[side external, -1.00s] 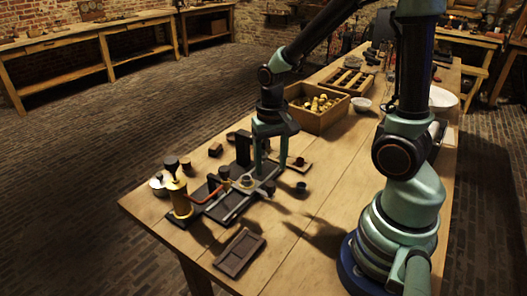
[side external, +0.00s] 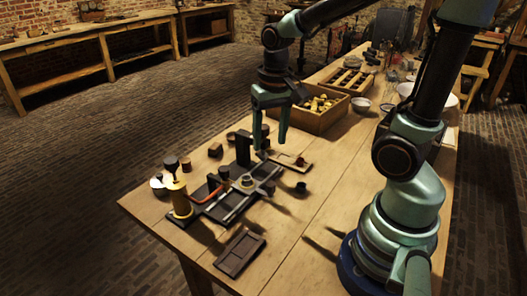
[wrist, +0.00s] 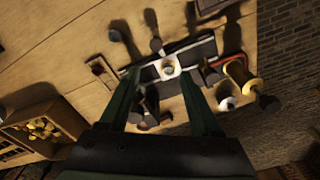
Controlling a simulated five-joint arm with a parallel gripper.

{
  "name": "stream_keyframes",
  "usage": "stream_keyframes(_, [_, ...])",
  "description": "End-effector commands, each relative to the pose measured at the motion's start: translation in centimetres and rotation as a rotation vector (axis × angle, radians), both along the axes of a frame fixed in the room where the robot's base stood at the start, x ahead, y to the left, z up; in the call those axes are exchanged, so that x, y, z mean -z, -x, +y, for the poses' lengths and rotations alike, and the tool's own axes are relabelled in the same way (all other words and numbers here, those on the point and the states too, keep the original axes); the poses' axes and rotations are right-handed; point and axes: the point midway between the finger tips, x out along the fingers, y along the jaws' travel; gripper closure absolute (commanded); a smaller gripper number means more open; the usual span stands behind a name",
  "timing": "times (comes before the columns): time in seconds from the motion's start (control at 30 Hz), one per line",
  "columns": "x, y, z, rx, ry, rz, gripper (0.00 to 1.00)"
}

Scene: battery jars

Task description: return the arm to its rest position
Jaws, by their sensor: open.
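My gripper (side external: 270,142) hangs above the far end of the dark battery jar apparatus on the wooden table. It is open, its two green fingers apart and pointing down, with nothing seen between them. In the wrist view, my gripper (wrist: 160,80) spreads its fingers on both sides of the apparatus, which lies beyond the tips. The apparatus has a dark base (side external: 228,208), a small round cup (side external: 247,181) and a red curved piece (side external: 205,193). A brass cylinder (side external: 180,200) stands at its left end.
A wooden crate (side external: 318,122) with yellowish pieces stands behind my gripper. A white bowl (side external: 361,104) is to its right. A dark flat panel (side external: 240,253) lies near the front edge. Small dark pots (side external: 301,188) stand around the apparatus. The table's right middle is mostly clear.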

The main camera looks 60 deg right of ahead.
Motion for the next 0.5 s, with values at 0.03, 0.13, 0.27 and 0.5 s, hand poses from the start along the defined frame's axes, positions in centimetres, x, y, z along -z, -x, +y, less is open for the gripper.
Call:
stream_keyframes(0.03, [-1.0,0.1,0.5,-0.048,0.008,-0.046,0.36])
stream_keyframes(0.13, [-2.8,0.3,1.4,-0.159,0.032,-0.14,0.36])
stream_keyframes(0.27, [-4.7,0.9,2.5,-0.299,0.068,-0.255,0.36])
stream_keyframes(0.5, [-6.7,1.6,3.7,-0.465,0.122,-0.391,0.36])
